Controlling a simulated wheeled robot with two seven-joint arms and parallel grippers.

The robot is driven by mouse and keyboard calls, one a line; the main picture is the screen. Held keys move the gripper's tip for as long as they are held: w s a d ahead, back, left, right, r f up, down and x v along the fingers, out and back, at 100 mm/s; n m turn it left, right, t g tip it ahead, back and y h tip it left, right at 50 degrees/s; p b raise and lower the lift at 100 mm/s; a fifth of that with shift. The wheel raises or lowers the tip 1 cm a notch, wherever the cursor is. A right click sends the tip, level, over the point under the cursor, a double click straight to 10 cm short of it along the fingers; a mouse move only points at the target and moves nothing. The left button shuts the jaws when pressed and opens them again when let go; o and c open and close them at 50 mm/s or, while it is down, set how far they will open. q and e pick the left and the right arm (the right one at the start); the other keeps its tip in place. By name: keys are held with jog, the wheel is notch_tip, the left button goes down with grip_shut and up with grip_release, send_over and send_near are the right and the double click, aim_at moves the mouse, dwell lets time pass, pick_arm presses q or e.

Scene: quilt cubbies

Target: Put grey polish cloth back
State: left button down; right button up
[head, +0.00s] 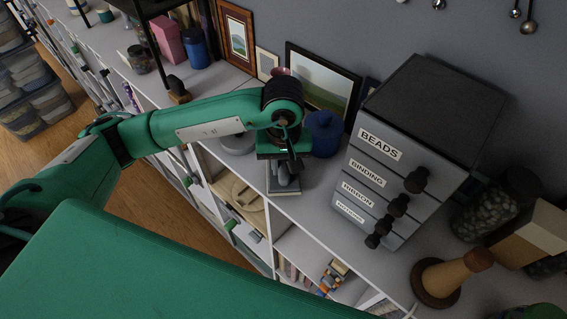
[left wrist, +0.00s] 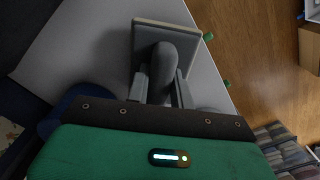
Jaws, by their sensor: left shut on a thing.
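My left gripper (head: 285,178) is over the top of the white shelf unit, pointing down, in front of a framed picture. My right gripper is not in view.
A grey drawer cabinet (head: 385,185) with black knobs and labels stands right of the gripper. A dark blue jar (head: 323,135) stands close by, beside the framed picture (head: 325,82). Open cubbies (head: 240,200) lie below the shelf top.

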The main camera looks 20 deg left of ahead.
pick_arm(q)
jog(key=shift+f, duration=0.5)
jog(key=shift+f, duration=0.1)
jog(key=shift+f, duration=0.1)
jog(key=c, duration=1.4)
grip_release()
jog(key=shift+o, duration=1)
